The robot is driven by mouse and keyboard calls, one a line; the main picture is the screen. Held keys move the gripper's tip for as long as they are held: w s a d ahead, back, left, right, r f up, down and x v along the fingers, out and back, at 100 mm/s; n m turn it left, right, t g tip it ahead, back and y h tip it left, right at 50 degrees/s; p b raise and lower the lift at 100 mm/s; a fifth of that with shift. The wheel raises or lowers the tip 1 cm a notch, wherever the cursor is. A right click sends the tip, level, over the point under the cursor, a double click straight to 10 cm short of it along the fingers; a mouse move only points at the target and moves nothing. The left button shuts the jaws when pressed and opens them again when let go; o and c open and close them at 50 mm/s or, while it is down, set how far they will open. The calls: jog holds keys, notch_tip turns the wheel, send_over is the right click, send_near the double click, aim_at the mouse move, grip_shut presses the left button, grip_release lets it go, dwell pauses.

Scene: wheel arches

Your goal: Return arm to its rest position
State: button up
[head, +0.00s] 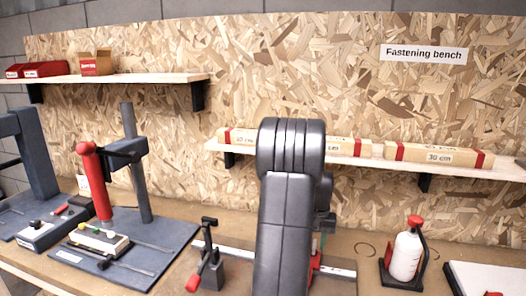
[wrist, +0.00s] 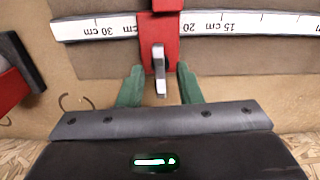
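My arm (head: 287,210) rises in the middle of the head view and hides most of what is behind it, including my gripper. In the wrist view my gripper (wrist: 160,88) shows two green fingers standing apart. A grey metal lever (wrist: 159,72) on a red slider (wrist: 159,30) lies between the fingertips, with a gap on both sides. The slider sits on a white ruler (wrist: 95,28) marked in centimetres. The ruler's end also shows in the head view (head: 338,271), right of my arm.
A press with a red handle (head: 95,180) stands left on the bench. A black-and-red clamp (head: 207,255) is close left of my arm. A white bottle (head: 406,255) stands in a holder at right.

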notch_tip(320, 180, up, 14)
jog(key=f, duration=0.1)
notch_tip(320, 180, down, 13)
jog(key=shift+f, duration=0.15)
jog(key=shift+n, duration=0.3)
jog(key=n, duration=0.3)
jog(key=shift+n, duration=0.4)
jog(key=n, duration=0.5)
jog(key=shift+r, duration=0.25)
